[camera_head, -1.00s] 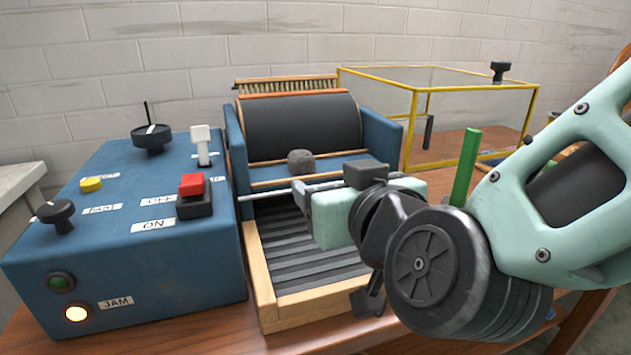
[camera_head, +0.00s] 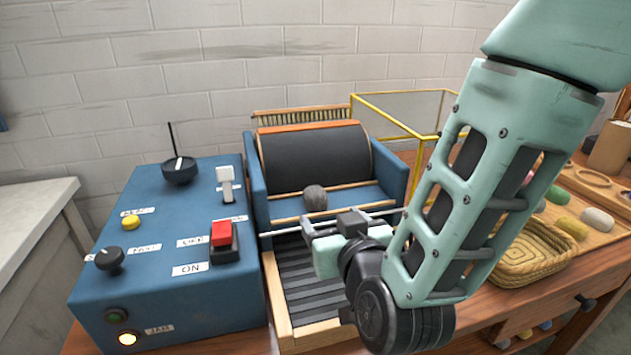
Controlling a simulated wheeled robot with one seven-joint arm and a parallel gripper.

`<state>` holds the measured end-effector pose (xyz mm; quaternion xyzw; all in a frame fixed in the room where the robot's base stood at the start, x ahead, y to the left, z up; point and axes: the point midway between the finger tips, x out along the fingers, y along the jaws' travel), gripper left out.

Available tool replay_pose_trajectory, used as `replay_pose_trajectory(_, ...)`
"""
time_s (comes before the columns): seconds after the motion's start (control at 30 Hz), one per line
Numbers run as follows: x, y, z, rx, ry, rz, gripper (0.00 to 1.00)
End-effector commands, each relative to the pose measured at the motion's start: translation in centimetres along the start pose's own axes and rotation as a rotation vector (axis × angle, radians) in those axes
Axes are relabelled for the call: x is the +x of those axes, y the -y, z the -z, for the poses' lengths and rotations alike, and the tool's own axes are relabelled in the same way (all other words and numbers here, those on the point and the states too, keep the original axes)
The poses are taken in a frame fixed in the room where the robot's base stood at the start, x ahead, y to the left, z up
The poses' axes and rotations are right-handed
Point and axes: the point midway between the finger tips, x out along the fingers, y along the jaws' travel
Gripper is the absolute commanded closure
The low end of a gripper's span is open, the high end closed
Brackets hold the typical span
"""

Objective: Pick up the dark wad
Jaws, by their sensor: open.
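The dark wad (camera_head: 315,198) is a small, round, dark grey lump. It sits at the front of the black drum (camera_head: 315,160), by the wooden strips of the blue carding machine (camera_head: 258,195). My gripper (camera_head: 329,228) is open, just in front of and slightly below the wad in the picture. Its two fingers point away from the camera toward the machine. The wad appears apart from the fingers, though the exact depth gap is hard to tell.
A thin metal rod (camera_head: 280,232) crosses above the ribbed feed tray (camera_head: 300,278). A blue control box (camera_head: 170,260) with switches and a lit jam lamp stands left. A yellow-framed clear case (camera_head: 395,98) is behind my arm. A woven basket (camera_head: 530,255) and coloured skeins (camera_head: 597,221) lie right.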

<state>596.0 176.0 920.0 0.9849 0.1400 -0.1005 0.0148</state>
Motion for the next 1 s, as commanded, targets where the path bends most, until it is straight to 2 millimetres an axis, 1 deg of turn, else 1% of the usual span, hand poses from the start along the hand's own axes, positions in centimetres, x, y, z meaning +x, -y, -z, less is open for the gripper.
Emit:
replay_pose_trajectory(0.03, 1.4, -0.1, 0.0, 0.003, -0.004, -0.005, 0.31)
replay_pose_trajectory(0.1, 2.9, -0.2, 0.0, 0.003, -0.003, -0.006, 0.31)
replay_pose_trajectory(0.2, 4.7, -0.2, 0.0, 0.003, -0.005, -0.006, 0.31)
replay_pose_trajectory(0.3, 6.0, -0.1, 0.0, 0.002, -0.004, -0.004, 0.31)
replay_pose_trajectory(0.53, 7.5, -0.2, 0.0, 0.002, -0.003, -0.003, 0.31)
replay_pose_trajectory(0.8, 11.3, -0.5, 0.1, 0.002, -0.004, -0.004, 0.31)
replay_pose_trajectory(0.9, 11.9, -0.4, 0.1, 0.001, -0.004, -0.003, 0.31)
replay_pose_trajectory(1.0, 12.0, -0.4, 0.1, 0.001, -0.004, -0.002, 0.31)
